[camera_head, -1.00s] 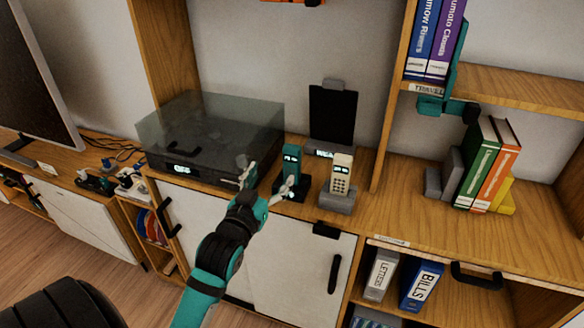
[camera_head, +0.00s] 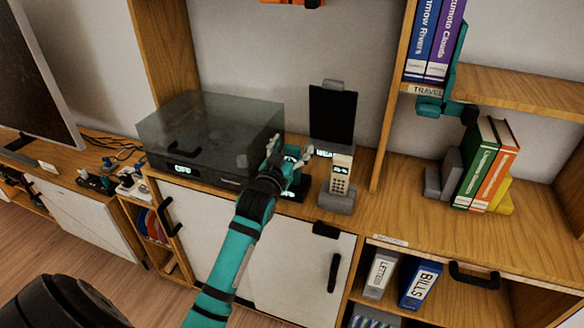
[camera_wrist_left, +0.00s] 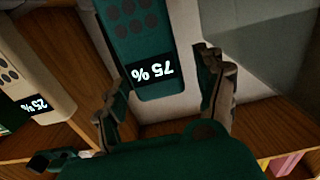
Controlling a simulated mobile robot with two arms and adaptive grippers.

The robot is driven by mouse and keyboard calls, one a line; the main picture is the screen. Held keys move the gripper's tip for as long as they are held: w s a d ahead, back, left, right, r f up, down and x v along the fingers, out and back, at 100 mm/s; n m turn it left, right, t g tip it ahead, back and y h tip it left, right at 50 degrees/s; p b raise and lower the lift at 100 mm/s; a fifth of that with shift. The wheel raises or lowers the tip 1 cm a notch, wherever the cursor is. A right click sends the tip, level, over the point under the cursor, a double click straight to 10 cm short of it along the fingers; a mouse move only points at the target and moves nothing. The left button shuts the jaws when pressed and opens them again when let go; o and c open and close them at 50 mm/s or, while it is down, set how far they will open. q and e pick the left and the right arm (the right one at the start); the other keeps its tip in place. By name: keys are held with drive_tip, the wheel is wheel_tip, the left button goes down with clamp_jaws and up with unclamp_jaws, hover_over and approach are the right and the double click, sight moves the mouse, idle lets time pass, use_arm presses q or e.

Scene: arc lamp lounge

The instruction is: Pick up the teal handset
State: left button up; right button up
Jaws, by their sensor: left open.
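The teal handset (camera_wrist_left: 143,45) shows in the left wrist view with a lit display reading 75 % upside down. In the head view it stands on its dark dock (camera_head: 297,192), mostly hidden behind my left gripper (camera_head: 289,151). My left gripper is open. In the left wrist view its two fingers (camera_wrist_left: 167,95) are on either side of the handset's near end, with gaps visible. My right gripper is not in view.
A beige handset (camera_head: 340,176), display 25 % in the wrist view (camera_wrist_left: 30,85), stands close on the right, before a black panel (camera_head: 331,115). A smoky-lidded box (camera_head: 210,130) is on the left. Books (camera_head: 485,165) stand farther right. Cabinet top between is clear.

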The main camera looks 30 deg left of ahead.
use_arm(q)
drive_tip(key=shift+c, duration=0.2)
clamp_jaws()
drive_tip(key=shift+r, duration=0.15)
idle(0.3)
